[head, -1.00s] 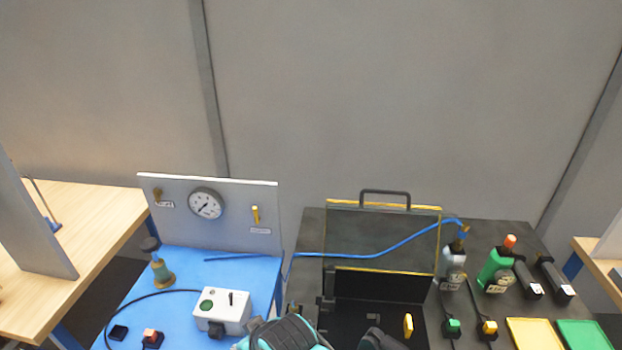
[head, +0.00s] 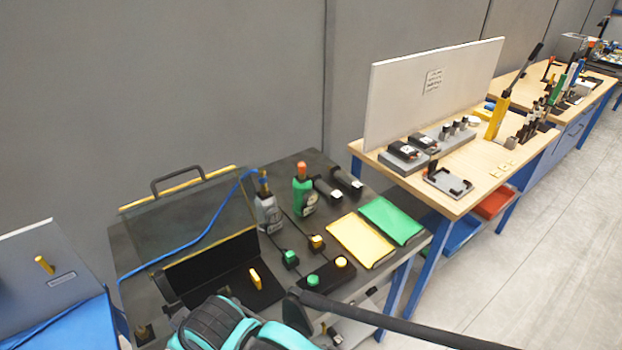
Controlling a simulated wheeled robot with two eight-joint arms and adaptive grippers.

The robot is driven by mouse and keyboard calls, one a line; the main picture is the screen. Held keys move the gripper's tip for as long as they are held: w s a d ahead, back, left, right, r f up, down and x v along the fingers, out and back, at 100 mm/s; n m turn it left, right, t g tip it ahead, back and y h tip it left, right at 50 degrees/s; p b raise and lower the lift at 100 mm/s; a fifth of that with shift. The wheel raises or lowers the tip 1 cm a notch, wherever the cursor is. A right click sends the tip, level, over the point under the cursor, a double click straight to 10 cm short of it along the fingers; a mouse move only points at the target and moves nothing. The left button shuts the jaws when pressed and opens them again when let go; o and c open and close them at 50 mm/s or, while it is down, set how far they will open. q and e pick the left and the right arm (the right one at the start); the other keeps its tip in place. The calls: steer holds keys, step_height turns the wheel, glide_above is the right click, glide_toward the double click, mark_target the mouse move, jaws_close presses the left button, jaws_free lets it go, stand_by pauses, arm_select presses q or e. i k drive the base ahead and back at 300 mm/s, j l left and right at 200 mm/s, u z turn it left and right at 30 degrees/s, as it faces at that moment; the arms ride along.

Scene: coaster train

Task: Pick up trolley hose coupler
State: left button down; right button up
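I cannot single out the trolley hose coupler with certainty. In the head view a blue hose (head: 210,228) runs over the dark bench to an orange-brown fitting (head: 263,182) at the top of a grey bottle (head: 269,214). A small brass-coloured part (head: 143,332) shows at the bench's lower left, its shape unclear. Teal and black parts of my own arm fill the bottom middle and hide part of the bench front. No fingertips of either gripper can be made out.
The dark bench (head: 318,168) carries a lidded black case (head: 195,225), a green bottle (head: 304,192), a yellow tray (head: 360,239), a green tray (head: 391,220) and buttons. A long black bar (head: 420,328) crosses the lower right. A wooden table (head: 470,172) stands right; floor is clear beyond.

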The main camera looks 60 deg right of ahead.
mark_target(262, 172)
steer(key=j+z, duration=0.1)
steer(key=z, duration=0.35)
steer(key=k+z, duration=0.15)
steer(key=z, duration=0.25)
steer(key=j+z, duration=0.15)
steer(key=z, duration=0.3)
steer(key=k+z, duration=0.15)
steer(key=z, duration=0.25)
steer(key=i+z, duration=0.1)
steer(key=i, duration=0.25)
steer(key=k+l, duration=0.1)
steer(key=l, duration=0.8)
steer(key=l+u, duration=0.25)
steer(key=u, duration=0.25)
steer(key=l+u, duration=0.25)
steer(key=u, duration=0.2)
steer(key=l+u, duration=0.3)
steer(key=u, duration=0.2)
